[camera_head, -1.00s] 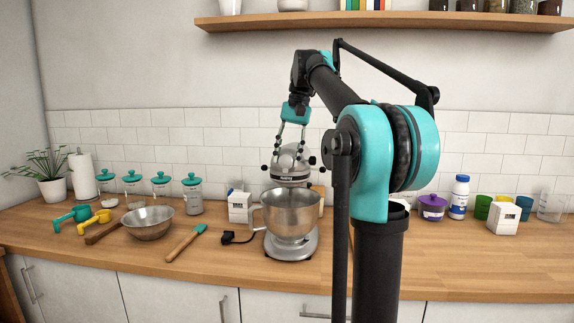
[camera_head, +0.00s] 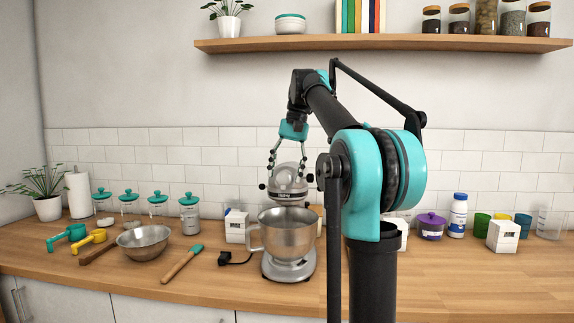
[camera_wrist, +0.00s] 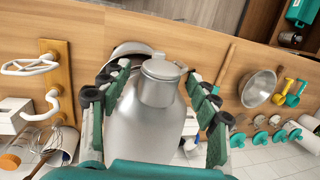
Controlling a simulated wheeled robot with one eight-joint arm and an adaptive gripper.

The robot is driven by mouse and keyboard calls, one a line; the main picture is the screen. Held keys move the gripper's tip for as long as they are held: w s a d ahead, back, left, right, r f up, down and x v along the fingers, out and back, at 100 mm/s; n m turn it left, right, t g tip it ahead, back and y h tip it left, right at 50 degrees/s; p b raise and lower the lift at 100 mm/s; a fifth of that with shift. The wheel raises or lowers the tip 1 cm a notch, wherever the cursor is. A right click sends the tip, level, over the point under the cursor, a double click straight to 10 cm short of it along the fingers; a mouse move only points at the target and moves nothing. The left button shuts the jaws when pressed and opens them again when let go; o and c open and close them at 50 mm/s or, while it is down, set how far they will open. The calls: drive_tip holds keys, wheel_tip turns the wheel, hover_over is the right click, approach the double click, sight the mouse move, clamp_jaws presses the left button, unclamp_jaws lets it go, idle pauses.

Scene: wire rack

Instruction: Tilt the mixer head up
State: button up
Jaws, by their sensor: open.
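The stand mixer is silver, with its head (camera_head: 290,186) above a steel bowl (camera_head: 286,238) and its base (camera_head: 289,268) on the counter. The head's exact tilt is hard to judge from the front. My gripper (camera_head: 288,166) reaches down from above, its fingers open and spread to both sides of the head. In the wrist view the mixer head (camera_wrist: 150,118) lies between the two fingers of my gripper (camera_wrist: 158,76). Whether the fingers touch it is unclear. The bowl is mostly hidden behind the head there.
A metal bowl (camera_head: 143,241), a spatula (camera_head: 181,265) and measuring cups lie left of the mixer. A white box (camera_head: 237,226) stands close by its left side, near a black plug (camera_head: 229,258). Jars line the wall. A shelf (camera_head: 380,45) hangs above. The counter's front right is clear.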

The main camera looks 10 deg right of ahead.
drive_tip(key=v, duration=1.1)
drive_tip(key=shift+r, duration=0.35)
drive_tip(key=shift+d, duration=0.1)
drive_tip(key=shift+c, duration=0.5)
